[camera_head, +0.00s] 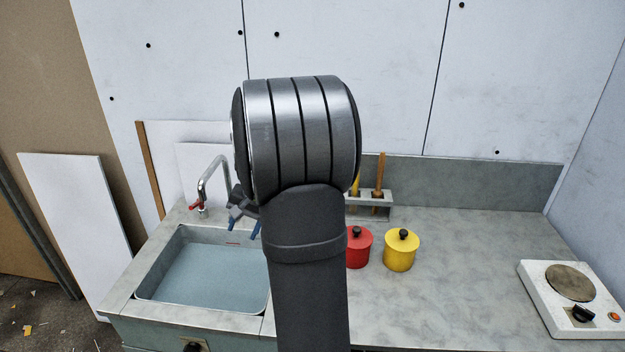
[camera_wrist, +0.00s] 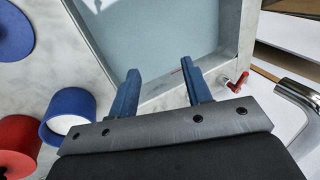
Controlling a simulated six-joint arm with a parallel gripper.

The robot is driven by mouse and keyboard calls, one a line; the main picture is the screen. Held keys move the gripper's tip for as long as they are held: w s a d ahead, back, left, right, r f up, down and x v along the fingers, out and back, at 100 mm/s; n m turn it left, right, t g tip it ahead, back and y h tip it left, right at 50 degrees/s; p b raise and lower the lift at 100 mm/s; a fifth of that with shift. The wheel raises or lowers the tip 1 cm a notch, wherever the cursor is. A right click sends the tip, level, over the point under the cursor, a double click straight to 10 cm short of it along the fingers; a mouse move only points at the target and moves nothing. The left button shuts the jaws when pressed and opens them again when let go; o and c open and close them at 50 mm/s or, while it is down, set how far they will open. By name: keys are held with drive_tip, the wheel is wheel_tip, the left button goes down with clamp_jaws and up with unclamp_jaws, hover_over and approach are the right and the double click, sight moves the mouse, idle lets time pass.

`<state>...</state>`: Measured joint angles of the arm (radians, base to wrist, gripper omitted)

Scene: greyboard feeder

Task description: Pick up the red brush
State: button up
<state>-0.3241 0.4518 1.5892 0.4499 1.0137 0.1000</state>
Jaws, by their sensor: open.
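I cannot make out a red brush in either view. In the head view, a yellow handle (camera_head: 357,184) and a brown wooden handle (camera_head: 379,171) stand upright in a grey holder (camera_head: 386,197) against the back wall, partly hidden by my arm; what lies lower on them cannot be seen. My gripper (camera_head: 244,227) shows beside my arm, near the sink's back right corner. In the wrist view my gripper (camera_wrist: 160,70) has its blue fingers wide apart, with nothing between them, over the sink's edge.
The sink (camera_head: 205,270) has a tap (camera_head: 208,180) with a red handle behind it. A red pot (camera_head: 358,248) and a yellow pot (camera_head: 401,251) stand on the counter. A hotplate (camera_head: 575,300) is at right.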

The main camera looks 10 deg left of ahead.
drive_tip(key=w+d+r+n+h, duration=0.2)
drive_tip(key=w+d+n, duration=0.2)
drive_tip(key=w, duration=0.5)
drive_tip(key=w+d+r+n+h, duration=0.2)
drive_tip(key=w+d+r+n, duration=0.1)
drive_tip(key=w+n, duration=0.5)
drive_tip(key=w+d+r+n+h, duration=0.1)
drive_tip(key=w+d+r+n, duration=0.2)
drive_tip(key=w, duration=0.7)
drive_tip(key=shift+d+n+h, duration=0.4)
drive_tip(key=shift+d+n, duration=0.7)
drive_tip(key=shift+n, duration=0.3)
drive_tip(key=shift+d, duration=0.15)
drive_tip(key=shift+f, duration=0.15)
drive_tip(key=shift+d+f, duration=0.25)
drive_tip(key=shift+f, duration=1.5)
drive_tip(key=shift+d+f, duration=0.2)
drive_tip(key=shift+f, duration=1.5)
clamp_jaws()
